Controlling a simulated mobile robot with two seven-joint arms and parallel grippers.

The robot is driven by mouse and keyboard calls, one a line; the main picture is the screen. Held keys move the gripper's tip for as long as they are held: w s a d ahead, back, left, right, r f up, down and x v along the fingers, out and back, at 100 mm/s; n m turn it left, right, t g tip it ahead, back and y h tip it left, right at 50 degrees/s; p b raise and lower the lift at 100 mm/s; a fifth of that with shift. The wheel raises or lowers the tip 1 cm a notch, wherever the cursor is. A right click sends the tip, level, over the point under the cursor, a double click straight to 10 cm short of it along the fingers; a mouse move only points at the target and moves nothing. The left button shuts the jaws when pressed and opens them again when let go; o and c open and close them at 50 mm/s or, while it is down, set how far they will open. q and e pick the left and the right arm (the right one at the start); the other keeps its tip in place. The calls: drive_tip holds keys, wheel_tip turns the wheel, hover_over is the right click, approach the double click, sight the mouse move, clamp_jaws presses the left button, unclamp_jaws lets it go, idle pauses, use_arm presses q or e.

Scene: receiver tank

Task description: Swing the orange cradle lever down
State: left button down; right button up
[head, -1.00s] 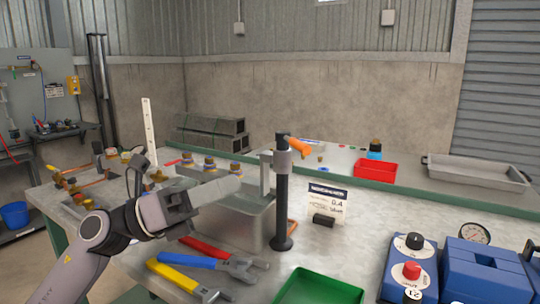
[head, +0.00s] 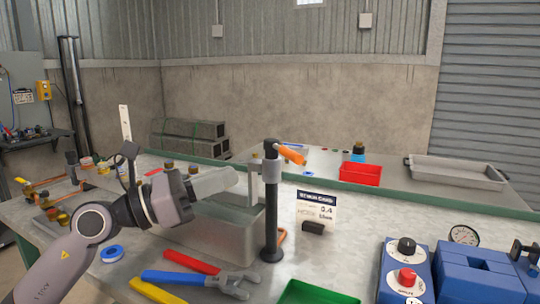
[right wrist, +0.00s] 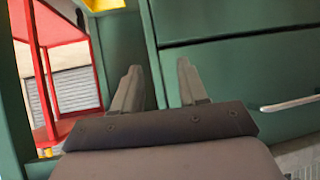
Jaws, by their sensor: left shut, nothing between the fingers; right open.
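The orange cradle lever (head: 291,154) sits at the top of a black post (head: 271,215) on the bench. It points right and slightly down in the head view. A grey clamp piece (head: 271,172) is on the post below it. A pale grey cylinder (head: 215,182) lies left of the post, above a grey box-like block (head: 225,228). My left gripper (head: 191,187) is shut and empty, left of the post and lower than the lever, apart from it. It overlaps the cylinder's left end; contact cannot be told. My right gripper (right wrist: 160,84) is open and empty.
Blue boxes (head: 405,265) stand at right. A red bin (head: 360,174) is behind. The right wrist view shows a green cabinet (right wrist: 235,75).

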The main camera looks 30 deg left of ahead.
sight(286, 156)
use_arm(q)
drive_tip(key=p+x, duration=0.3)
drive_tip(key=x, duration=0.4)
drive_tip(key=shift+w+d+r, duration=0.15)
drive_tip(key=shift+r, duration=0.05)
drive_tip(key=shift+p+x, duration=0.3)
drive_tip(key=shift+x, duration=0.45)
drive_tip(key=shift+w+f, duration=0.1)
drive_tip(key=shift+f, duration=0.1)
use_arm(e)
drive_tip(key=shift+s+d+r, duration=0.2)
drive_tip(key=shift+d+r, duration=0.05)
drive_tip(key=shift+r, duration=0.25)
drive_tip(key=shift+s+d+r, duration=0.2)
drive_tip(key=shift+d+r, duration=0.05)
drive_tip(key=shift+r, duration=0.25)
drive_tip(key=shift+d, duration=0.1)
